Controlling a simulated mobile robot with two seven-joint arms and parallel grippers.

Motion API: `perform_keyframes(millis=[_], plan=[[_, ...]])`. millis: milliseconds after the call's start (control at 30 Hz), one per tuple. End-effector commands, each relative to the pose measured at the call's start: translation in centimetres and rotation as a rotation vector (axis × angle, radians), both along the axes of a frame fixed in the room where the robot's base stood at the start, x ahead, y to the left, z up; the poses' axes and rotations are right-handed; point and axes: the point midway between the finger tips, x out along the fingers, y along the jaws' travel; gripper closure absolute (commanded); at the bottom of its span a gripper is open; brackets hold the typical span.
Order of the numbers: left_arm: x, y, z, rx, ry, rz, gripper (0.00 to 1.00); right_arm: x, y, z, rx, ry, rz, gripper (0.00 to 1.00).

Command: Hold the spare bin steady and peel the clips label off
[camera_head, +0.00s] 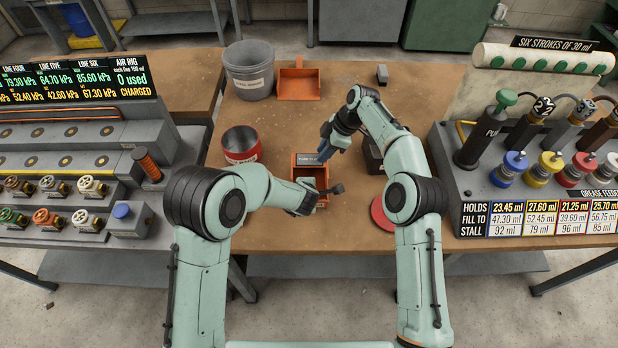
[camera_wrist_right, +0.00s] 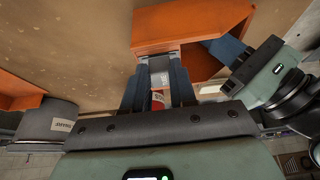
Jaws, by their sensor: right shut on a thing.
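The spare bin (camera_head: 321,203) is a small open orange box at the middle of the bench; it fills the top of the right wrist view (camera_wrist_right: 175,25). My right gripper (camera_head: 323,154) is at the label's right end. In the right wrist view its blue fingers are closed on the label's grey piece (camera_wrist_right: 159,66), beside the bin's edge. My left gripper (camera_head: 318,186) is at the bin; a blue finger reaches into its opening. Its other finger and grip are hidden.
A grey bucket (camera_head: 249,72), an orange scoop-like bin (camera_head: 299,83) and a red can (camera_head: 241,145) stand left and behind. A dark box (camera_head: 374,157) and red disc (camera_head: 382,213) lie to the right. Instrument racks flank the bench. The brown back right is mostly clear.

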Motion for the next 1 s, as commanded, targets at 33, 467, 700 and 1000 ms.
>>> perform_keyframes(millis=[33, 467, 700, 1000], plan=[[-0.6, 0.2, -0.9, 0.005, 0.021, 0.001, 1.00, -0.1, 0.0, -0.1, 0.000, 0.001, -0.001, 1.00], [-0.6, 0.2, -0.9, 0.005, 0.021, 0.001, 1.00, -0.1, 0.0, 0.2, 0.001, 0.000, 0.000, 1.00], [-0.6, 0.2, -0.9, 0.005, 0.021, 0.001, 1.00, 0.0, 0.0, 0.7, 0.001, -0.001, 0.000, 1.00], [-0.6, 0.2, -0.9, 0.004, 0.021, 0.001, 1.00, -0.1, 0.0, 1.3, 0.001, 0.001, 0.000, 1.00]])
